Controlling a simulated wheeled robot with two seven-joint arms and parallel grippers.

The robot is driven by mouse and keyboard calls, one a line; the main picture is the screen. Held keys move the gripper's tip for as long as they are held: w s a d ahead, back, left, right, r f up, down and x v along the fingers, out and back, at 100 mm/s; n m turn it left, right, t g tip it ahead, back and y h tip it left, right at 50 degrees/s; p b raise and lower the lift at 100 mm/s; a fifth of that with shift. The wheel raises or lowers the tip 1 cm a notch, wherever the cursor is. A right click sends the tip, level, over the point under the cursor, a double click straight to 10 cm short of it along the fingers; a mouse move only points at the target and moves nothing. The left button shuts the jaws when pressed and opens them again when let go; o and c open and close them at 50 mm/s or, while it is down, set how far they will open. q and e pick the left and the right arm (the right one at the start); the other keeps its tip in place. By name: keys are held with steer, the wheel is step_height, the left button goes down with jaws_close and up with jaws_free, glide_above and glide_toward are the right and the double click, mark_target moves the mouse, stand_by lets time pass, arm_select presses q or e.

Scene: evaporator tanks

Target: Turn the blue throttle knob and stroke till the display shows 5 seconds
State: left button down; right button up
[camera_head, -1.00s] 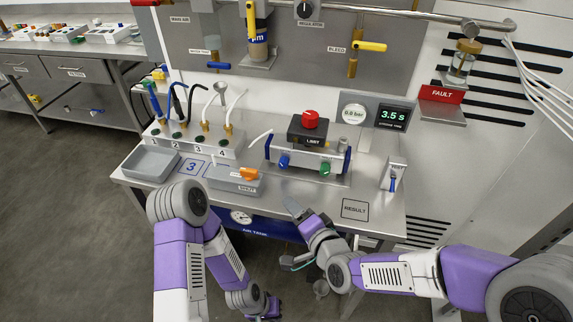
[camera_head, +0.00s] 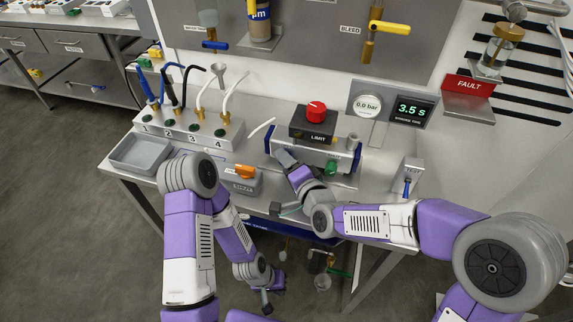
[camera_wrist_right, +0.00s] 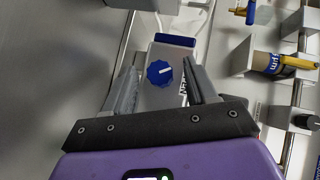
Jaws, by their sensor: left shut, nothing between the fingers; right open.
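The blue throttle knob (camera_wrist_right: 159,73) shows in the right wrist view with a white pointer line toward the right. It lies between the spread fingers of my right gripper, with visible gaps on both sides. In the head view my right gripper (camera_head: 284,158) is at the left front of the stroke unit (camera_head: 345,160) and hides the blue knob. The green knob (camera_head: 331,167) shows to its right. The display (camera_head: 412,111) reads 3.5 s. My left gripper (camera_head: 267,301) hangs low in front of the bench, shut and empty.
A gauge (camera_head: 368,105) reads 0.0 bar. An orange-handled valve (camera_head: 244,172), a blue lever (camera_head: 407,187) and a grey tray (camera_head: 141,155) are on the bench.

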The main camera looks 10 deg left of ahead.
steer(key=shift+w+a+f, duration=0.1)
steer(key=shift+w+a, duration=0.05)
steer(key=shift+w, duration=0.05)
steer(key=c, duration=1.1)
steer(key=shift+o, duration=0.2)
steer(key=shift+r+p, duration=0.25)
steer(key=shift+p, duration=0.55)
steer(key=n+h+p, duration=0.1)
steer(key=h+p, duration=0.1)
steer(key=p, duration=0.6)
steer(key=n+g+h+p, duration=0.1)
steer(key=n+h+p, duration=0.1)
steer(key=p, duration=0.6)
steer(key=n+g+h+p, duration=0.1)
steer(key=h+p, duration=0.3)
steer(key=p, duration=0.4)
steer(key=shift+a+r+n, duration=0.3)
steer(key=shift+a+n, duration=0.1)
steer(key=shift+n, duration=0.2)
steer(key=shift+f+h+p, duration=0.2)
steer(key=shift+h+p, duration=0.2)
steer(key=shift+p, duration=0.8)
